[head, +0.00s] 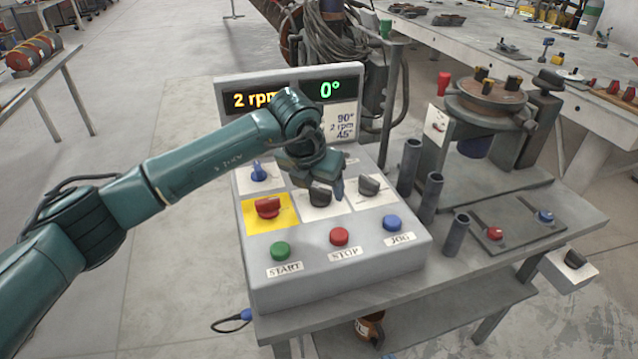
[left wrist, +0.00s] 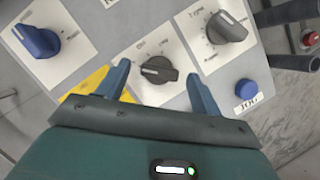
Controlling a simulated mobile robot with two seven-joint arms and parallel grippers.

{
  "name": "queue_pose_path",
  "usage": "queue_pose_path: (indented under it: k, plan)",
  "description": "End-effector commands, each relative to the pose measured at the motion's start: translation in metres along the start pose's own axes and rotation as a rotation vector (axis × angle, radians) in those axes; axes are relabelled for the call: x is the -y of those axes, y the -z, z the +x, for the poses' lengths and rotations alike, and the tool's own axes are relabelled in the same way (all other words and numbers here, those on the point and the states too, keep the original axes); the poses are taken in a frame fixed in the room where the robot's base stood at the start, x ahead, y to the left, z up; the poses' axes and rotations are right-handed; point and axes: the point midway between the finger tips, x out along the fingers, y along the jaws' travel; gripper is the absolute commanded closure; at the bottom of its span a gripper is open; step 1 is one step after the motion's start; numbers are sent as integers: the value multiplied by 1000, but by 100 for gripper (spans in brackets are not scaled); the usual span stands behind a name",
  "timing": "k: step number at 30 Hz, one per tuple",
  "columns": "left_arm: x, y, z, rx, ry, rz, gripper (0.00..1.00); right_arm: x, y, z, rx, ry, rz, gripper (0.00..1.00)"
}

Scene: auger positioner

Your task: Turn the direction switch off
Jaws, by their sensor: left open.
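The grey control box (head: 355,262) carries several knobs. A black rotary knob (head: 320,196) on a white plate in the middle of the panel also shows in the left wrist view (left wrist: 157,70). Its label is too blurred to read, so I cannot tell for sure that it is the direction switch. My left gripper (head: 327,184) is open over the panel; in the left wrist view its fingers (left wrist: 160,88) lie on either side of this knob, with gaps visible. The arm partly hides the upper panel. My right gripper is not in view.
A blue knob (head: 259,173), a red knob on yellow (head: 267,208) and another black knob (head: 369,186) are close by. START (head: 281,251), STOP (head: 340,236) and JOG (head: 392,223) buttons line the front. Upright tubes (head: 431,198) and a rotary positioner (head: 487,97) stand right.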

Motion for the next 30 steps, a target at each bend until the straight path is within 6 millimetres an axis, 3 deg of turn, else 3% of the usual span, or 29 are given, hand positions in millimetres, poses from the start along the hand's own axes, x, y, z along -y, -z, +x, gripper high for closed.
queue_pose_path:
  k: [11,27,30]
  plan:
    - [0,0,8,0,-1,2,34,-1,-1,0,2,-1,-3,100]
    - [0,0,7,0,0,1,77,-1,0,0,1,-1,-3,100]
    - [0,0,7,0,0,2,79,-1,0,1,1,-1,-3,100]
